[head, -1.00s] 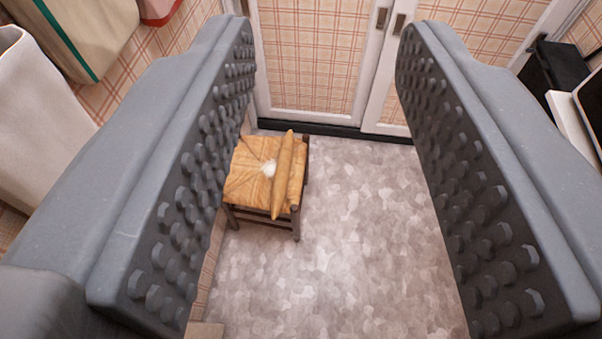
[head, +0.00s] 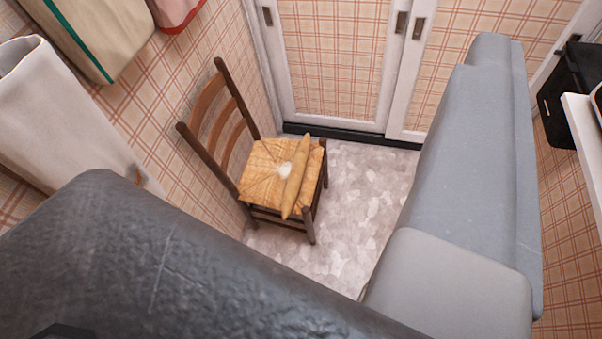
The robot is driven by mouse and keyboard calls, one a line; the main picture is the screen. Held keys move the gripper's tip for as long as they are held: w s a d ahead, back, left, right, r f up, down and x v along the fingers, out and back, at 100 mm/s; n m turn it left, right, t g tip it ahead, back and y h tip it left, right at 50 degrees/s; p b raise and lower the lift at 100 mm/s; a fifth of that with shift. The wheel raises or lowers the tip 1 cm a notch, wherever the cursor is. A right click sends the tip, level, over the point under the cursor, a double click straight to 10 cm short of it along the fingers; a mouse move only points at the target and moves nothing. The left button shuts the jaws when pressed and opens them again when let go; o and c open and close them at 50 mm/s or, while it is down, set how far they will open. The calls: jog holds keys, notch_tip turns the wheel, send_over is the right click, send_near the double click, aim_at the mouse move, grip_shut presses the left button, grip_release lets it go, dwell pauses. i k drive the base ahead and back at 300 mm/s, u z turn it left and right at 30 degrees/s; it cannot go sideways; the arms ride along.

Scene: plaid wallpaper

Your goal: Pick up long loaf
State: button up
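The long loaf (head: 297,177) is a narrow, golden-brown baguette with pointed ends. It lies on the woven straw seat of a dark wooden chair (head: 252,192), near the seat's right side. A whitish patch shows on the seat beside it. My gripper (head: 455,170) shows as one grey finger on the right, with its pad face hidden. A large dark part of mine covers the bottom left. The other finger cannot be made out, so the opening is not shown. Nothing of mine touches the loaf.
The chair stands beside the plaid wall, in front of white-framed plaid doors (head: 335,60). Bags (head: 65,105) hang at the upper left. A black object (head: 572,85) and a white shelf edge (head: 580,130) are at the right. Bare floor (head: 365,190) lies right of the chair.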

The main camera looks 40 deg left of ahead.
aim_at(297, 171)
jog(key=z, duration=0.05)
jog(key=i, duration=1.55)
jog(key=u, duration=2.25)
